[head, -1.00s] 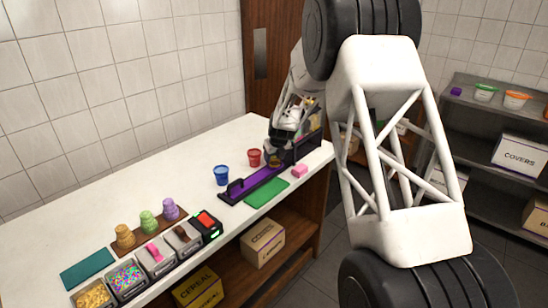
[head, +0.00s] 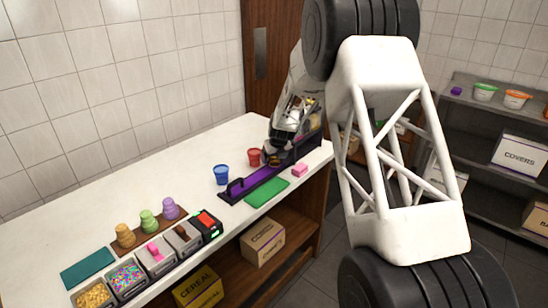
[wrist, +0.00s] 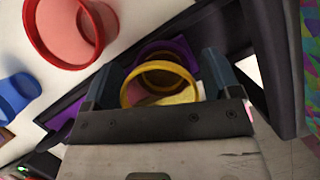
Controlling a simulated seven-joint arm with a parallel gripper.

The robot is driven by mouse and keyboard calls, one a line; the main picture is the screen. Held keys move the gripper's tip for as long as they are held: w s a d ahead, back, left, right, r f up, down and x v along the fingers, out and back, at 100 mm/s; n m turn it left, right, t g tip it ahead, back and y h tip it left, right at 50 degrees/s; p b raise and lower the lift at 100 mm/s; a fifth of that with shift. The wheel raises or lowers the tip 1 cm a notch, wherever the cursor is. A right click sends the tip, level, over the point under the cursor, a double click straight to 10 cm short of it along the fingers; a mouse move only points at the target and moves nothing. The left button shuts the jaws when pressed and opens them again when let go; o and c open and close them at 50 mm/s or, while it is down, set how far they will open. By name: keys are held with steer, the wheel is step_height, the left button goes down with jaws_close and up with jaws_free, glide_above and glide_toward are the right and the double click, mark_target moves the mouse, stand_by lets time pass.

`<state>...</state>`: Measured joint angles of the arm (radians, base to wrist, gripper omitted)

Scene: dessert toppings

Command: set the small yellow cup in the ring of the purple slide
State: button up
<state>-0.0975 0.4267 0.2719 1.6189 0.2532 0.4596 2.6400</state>
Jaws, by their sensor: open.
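The small yellow cup (wrist: 160,68) is between the fingers of my gripper (wrist: 163,82) in the wrist view, its round rim facing the camera. My gripper is open, with one dark finger on each side of the cup, close to its rim. The purple ring (wrist: 182,47) shows behind and around the cup; the cup's base is hidden, so I cannot tell how deep it sits. In the head view the purple slide (head: 262,180) lies along the counter, and my gripper (head: 274,160) is low over its far end, hiding most of the cup.
A red cup (head: 254,157) and a blue cup (head: 221,175) stand just left of the slide. Topping bins (head: 127,279) and stacked cups (head: 149,222) are far off at the counter's near end.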

mark_target(278, 167)
steer(key=shift+r, duration=0.15)
steer(key=v, duration=1.2)
steer(key=shift+s, duration=0.1)
stand_by(0.6)
steer(key=s+d+r+n, duration=0.2)
steer(key=s+r+n, duration=0.3)
steer(key=s, duration=0.5)
steer(key=s+d+r+n, duration=0.2)
steer(key=s+r+n, duration=0.35)
steer(key=s, duration=0.45)
steer(key=s+d+r+n, duration=0.2)
steer(key=s+r+n, duration=0.25)
steer(key=s, duration=0.55)
steer(key=s+d+f+n+h, duration=0.1)
steer(key=s+d+n, duration=0.1)
steer(key=s+n, duration=0.6)
steer(key=s+d+f+n+g+h, duration=0.1)
steer(key=s+n, duration=0.7)
steer(key=s, duration=1.4)
steer(key=shift+s+d+f, duration=0.3)
steer(key=shift+d+f, duration=0.1)
steer(key=shift+f, duration=0.2)
